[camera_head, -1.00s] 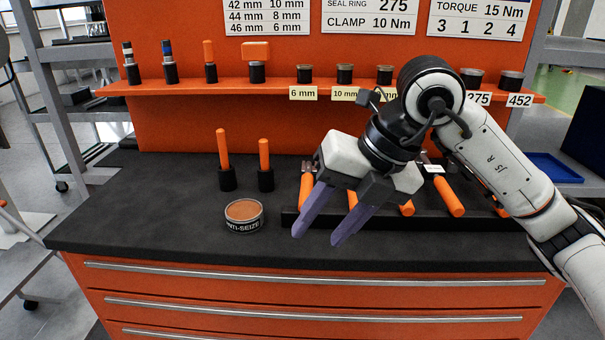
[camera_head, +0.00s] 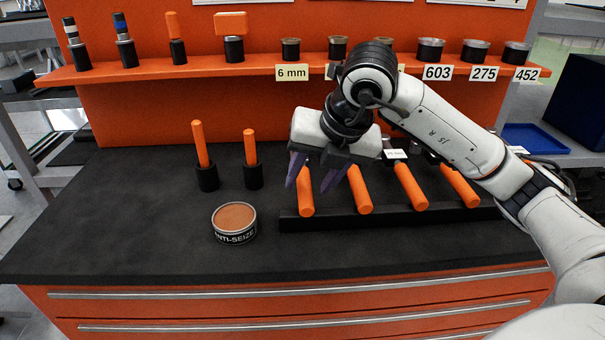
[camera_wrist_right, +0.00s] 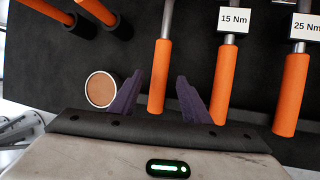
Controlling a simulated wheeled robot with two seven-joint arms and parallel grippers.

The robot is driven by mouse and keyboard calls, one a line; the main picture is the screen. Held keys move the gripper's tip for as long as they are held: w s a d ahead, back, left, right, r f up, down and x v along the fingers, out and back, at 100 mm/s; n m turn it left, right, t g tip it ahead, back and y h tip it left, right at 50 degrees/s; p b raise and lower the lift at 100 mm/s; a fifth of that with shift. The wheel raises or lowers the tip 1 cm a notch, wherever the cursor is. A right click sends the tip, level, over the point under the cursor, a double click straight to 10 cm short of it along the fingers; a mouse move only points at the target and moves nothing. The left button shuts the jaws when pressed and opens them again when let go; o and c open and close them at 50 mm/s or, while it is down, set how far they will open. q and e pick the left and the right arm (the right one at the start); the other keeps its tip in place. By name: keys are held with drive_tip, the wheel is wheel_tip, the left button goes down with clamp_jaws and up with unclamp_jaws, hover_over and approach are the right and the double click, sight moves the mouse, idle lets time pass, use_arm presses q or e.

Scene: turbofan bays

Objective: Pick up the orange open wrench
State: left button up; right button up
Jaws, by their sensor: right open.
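Several orange-handled tools lie side by side in a dark rack on the bench. The leftmost orange handle (camera_head: 306,203) has no label that I can see, and its head is hidden behind my right gripper (camera_head: 307,187). I cannot tell for sure that it is the open wrench. In the right wrist view this handle (camera_wrist_right: 159,62) and its metal shaft run between the fingers of my right gripper (camera_wrist_right: 160,75). The gripper is open and empty, its purple fingers on either side of the handle in that view. I cannot tell their height above it. My left gripper is out of view.
An anti-seize tin (camera_head: 234,222) stands left of the rack (camera_head: 350,221). Two upright orange-handled tools (camera_head: 201,145) stand in black holders behind it. A shelf (camera_head: 255,66) with labelled cups and tools runs along the back. The left of the bench is clear.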

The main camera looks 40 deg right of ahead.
drive_tip(key=shift+x, duration=1.15)
drive_tip(key=shift+f+b, duration=0.2)
drive_tip(key=shift+b, duration=0.1)
drive_tip(key=shift+c, duration=0.4)
clamp_jaws()
